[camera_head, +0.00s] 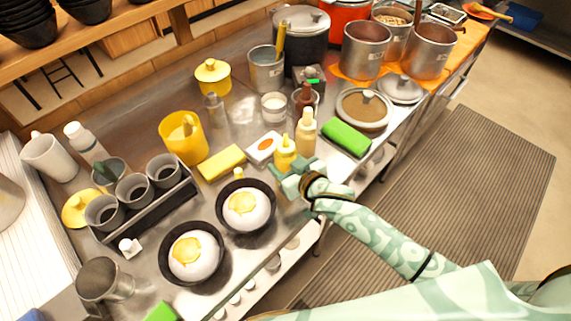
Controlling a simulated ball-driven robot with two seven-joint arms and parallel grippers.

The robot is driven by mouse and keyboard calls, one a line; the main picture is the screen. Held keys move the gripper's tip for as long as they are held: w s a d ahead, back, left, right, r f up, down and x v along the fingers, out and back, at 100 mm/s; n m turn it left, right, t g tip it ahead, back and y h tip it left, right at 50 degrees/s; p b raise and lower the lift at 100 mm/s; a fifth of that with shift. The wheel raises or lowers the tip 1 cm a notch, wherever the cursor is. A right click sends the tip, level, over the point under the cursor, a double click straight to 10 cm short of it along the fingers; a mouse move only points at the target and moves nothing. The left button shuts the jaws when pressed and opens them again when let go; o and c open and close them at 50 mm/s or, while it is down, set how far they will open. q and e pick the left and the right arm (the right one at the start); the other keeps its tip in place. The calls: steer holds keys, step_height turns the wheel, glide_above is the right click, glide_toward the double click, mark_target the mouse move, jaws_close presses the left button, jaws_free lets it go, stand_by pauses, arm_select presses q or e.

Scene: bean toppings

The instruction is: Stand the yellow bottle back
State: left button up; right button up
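The yellow bottle (285,153) stands roughly upright near the front edge of the steel counter, beside a cream bottle (306,133). My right gripper (291,168) is at the lower part of the yellow bottle, on its near side. The fingers overlap the bottle's base and hide it. I cannot tell whether they grip it or only stand around it, or whether the base touches the counter. My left gripper is not in view.
Two dark pans with eggs, one (246,206) left of my gripper and one (192,254) further left, sit near the front. A yellow block (222,163), a white dish (263,148), a green block (346,137) and a dark red bottle (305,98) are close by.

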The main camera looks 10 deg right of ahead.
steer(key=o, duration=0.6)
steer(key=shift+r, duration=0.15)
steer(key=p+v, duration=0.2)
steer(key=v, duration=1)
steer(key=shift+p, duration=0.35)
steer(key=shift+s, duration=0.1)
